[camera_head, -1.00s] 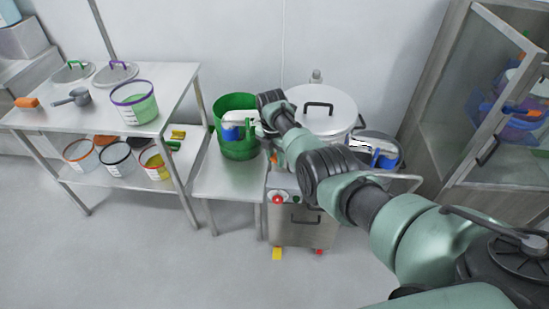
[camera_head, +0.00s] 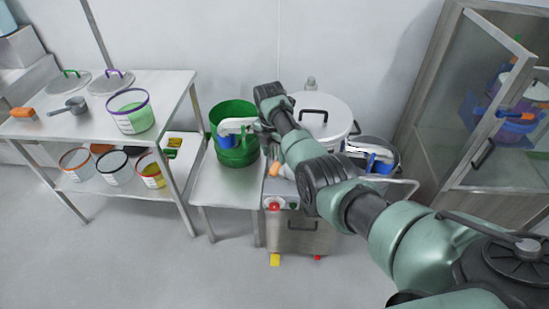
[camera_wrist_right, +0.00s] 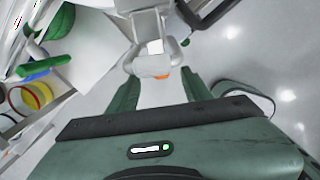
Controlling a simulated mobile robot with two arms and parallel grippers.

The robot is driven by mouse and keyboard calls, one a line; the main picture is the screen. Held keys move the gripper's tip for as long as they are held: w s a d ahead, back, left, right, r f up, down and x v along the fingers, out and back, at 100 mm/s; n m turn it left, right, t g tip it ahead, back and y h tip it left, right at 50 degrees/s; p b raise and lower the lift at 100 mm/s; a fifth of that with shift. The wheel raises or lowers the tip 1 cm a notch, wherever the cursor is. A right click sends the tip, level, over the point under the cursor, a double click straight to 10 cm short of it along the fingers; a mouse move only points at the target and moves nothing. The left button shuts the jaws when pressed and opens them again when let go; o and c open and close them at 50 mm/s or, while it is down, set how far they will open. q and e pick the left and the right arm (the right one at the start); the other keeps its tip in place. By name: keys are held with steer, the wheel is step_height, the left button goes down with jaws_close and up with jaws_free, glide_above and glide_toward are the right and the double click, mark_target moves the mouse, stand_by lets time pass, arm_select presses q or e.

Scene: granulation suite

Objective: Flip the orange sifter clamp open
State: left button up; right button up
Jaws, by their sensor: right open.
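The sifter is a steel drum with a round lid (camera_head: 335,112) and a dark handle, in the head view on a steel cabinet. The orange sifter clamp (camera_head: 274,169) shows as a small orange piece at the drum's front left, partly hidden by my right arm. In the right wrist view the orange piece (camera_wrist_right: 161,77) sits at the end of a pale bracket. My right gripper (camera_wrist_right: 160,84) is open, its green fingers on either side of the orange tip. I cannot tell whether they touch it. My left gripper is not in view.
A green bin (camera_head: 236,154) stands on a low steel table left of the sifter. A red button (camera_head: 273,206) is on the cabinet front. A shelf table (camera_head: 90,124) with tubs stands at left. A glass-door cabinet (camera_head: 424,120) stands at right.

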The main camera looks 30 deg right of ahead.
mark_target(275, 168)
steer(key=shift+s+r, duration=0.1)
steer(key=shift+r, duration=1.95)
